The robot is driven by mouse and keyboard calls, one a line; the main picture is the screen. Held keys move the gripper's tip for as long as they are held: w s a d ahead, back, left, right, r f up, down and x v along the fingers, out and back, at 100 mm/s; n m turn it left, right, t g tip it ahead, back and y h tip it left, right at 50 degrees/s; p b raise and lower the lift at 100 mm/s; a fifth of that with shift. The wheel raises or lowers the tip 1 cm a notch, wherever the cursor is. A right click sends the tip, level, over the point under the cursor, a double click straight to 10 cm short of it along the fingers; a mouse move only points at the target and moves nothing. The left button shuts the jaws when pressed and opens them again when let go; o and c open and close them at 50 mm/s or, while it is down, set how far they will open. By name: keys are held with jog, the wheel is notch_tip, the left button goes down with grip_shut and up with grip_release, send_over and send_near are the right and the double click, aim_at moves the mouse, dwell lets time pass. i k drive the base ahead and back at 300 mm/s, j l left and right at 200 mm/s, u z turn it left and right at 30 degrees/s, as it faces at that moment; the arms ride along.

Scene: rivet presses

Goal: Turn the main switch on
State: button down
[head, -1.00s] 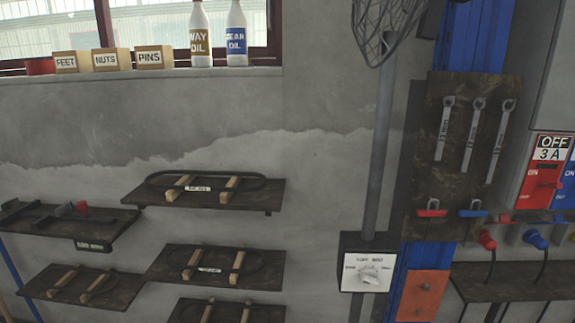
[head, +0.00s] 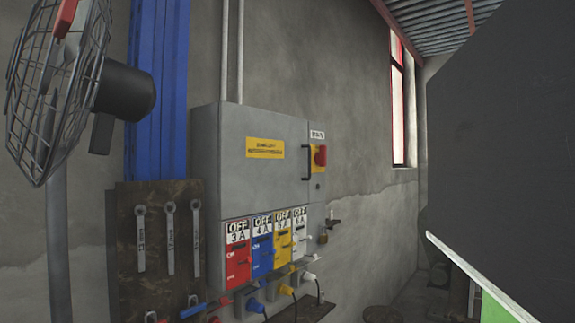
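A grey electrical cabinet (head: 268,180) hangs on the wall in the middle of the head view. On its right side a red rotary switch (head: 320,156) sits on a yellow plate; it looks like the main switch, but its position is too small to read. A black handle (head: 306,162) is left of it. Below are a red panel (head: 238,266), a blue panel (head: 262,256), a yellow panel (head: 283,245) and a white panel, with OFF signs above them. My gripper is not in view.
A caged fan (head: 60,85) on a pole stands at the left. A dark board with wrenches (head: 155,225) hangs left of the cabinet. A large dark panel (head: 500,150) fills the right side. Plugs and cables hang below the cabinet.

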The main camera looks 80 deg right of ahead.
aim_at(321, 157)
jog(key=z, duration=2.1)
